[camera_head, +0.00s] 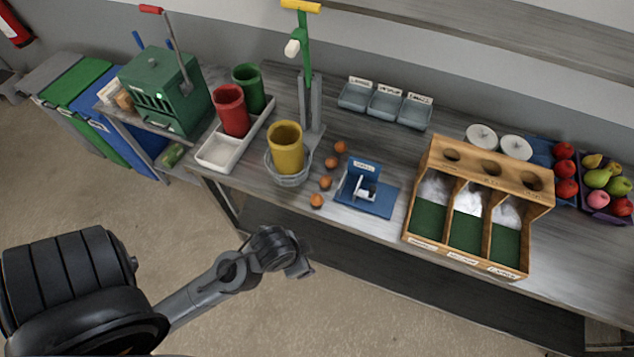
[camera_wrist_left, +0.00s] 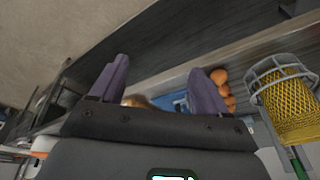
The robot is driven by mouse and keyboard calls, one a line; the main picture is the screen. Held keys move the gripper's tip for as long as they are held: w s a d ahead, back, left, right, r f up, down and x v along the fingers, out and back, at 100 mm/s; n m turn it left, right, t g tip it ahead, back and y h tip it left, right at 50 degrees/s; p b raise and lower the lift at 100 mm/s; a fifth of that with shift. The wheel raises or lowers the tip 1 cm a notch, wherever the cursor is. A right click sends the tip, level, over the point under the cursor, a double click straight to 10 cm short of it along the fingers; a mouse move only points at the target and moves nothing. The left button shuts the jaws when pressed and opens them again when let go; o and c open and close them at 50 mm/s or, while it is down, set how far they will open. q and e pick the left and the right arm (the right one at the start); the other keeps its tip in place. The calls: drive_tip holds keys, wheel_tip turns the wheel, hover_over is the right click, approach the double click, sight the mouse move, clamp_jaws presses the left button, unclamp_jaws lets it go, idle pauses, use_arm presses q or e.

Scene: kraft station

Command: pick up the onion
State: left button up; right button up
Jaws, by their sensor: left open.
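Several small orange-brown round things that look like onions lie in a loose row on the table; the nearest onion (camera_head: 317,200) is by the front edge. They also show in the left wrist view (camera_wrist_left: 220,78), just past the right finger. My left gripper (camera_head: 300,268) hangs in front of the table edge, apart from the onions. In the left wrist view its two purple fingers (camera_wrist_left: 160,88) are spread apart. A tan, rounded thing (camera_wrist_left: 135,101) shows between them, partly hidden by the gripper body; I cannot tell what it is. My right gripper is not in view.
A yellow cup (camera_head: 286,146) in a wire basket stands left of the onions. A blue device (camera_head: 368,190) sits right of them. A wooden box with compartments (camera_head: 484,162) stands further right. The floor in front of the table is clear.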

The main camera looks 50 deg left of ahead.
use_arm(q)
drive_tip(key=w+a+r+m+p, duration=0.2)
drive_tip(key=w+a+r+p, duration=0.1)
drive_tip(key=r+p, duration=0.2)
drive_tip(key=m+g, duration=0.4)
drive_tip(key=m, duration=1)
approach(318, 197)
drive_tip(key=shift+w+m, duration=0.15)
drive_tip(key=shift+m, duration=0.15)
drive_tip(key=shift+w+f, duration=0.15)
drive_tip(key=shift+w+a+f+m, duration=0.1)
drive_tip(key=shift+f+m, duration=0.3)
drive_tip(key=f, duration=0.4)
drive_tip(key=shift+s+f, duration=0.2)
drive_tip(key=f, duration=0.2)
drive_tip(key=s+f+p, duration=0.1)
drive_tip(key=f, duration=0.1)
drive_tip(key=shift+f, duration=0.65)
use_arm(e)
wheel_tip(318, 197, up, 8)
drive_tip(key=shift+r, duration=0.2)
